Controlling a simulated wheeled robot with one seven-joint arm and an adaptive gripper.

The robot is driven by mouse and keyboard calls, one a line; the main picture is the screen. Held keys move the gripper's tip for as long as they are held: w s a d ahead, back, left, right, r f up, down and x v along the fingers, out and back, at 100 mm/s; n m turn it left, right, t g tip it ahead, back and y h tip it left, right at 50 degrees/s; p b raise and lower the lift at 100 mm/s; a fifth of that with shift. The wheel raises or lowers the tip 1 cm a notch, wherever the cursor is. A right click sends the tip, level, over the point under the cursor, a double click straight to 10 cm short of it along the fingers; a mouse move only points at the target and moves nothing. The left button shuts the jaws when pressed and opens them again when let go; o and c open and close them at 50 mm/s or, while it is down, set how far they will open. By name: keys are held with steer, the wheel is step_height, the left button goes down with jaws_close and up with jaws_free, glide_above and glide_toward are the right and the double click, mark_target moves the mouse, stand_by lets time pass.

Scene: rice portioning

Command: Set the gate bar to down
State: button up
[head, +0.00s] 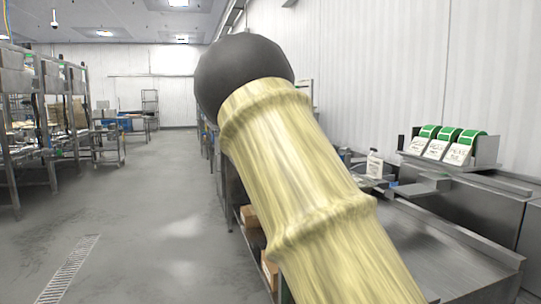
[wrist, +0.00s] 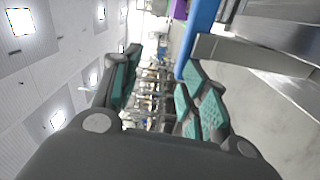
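I cannot make out a gate bar in either view. My gripper (wrist: 163,88) shows in the wrist view with its two teal-padded fingers apart and nothing between them. Through the gap I see only distant room and racks. In the head view my own arm, in a pale yellow sleeve with a dark rounded end, fills the middle and hides much of the bench behind it. My gripper's fingers do not show in the head view.
A steel bench (head: 445,250) runs along the right wall. A rack with green label rolls (head: 457,160) and a white bottle (head: 374,165) are there. Steel racks (head: 50,110) stand left. The floor (head: 150,200) is clear. A blue object (wrist: 203,32) is beside the gripper's right finger.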

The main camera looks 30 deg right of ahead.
steer(key=s+a, duration=0.1)
steer(key=s, duration=0.6)
steer(key=shift+a, duration=0.15)
steer(key=shift+f, duration=0.1)
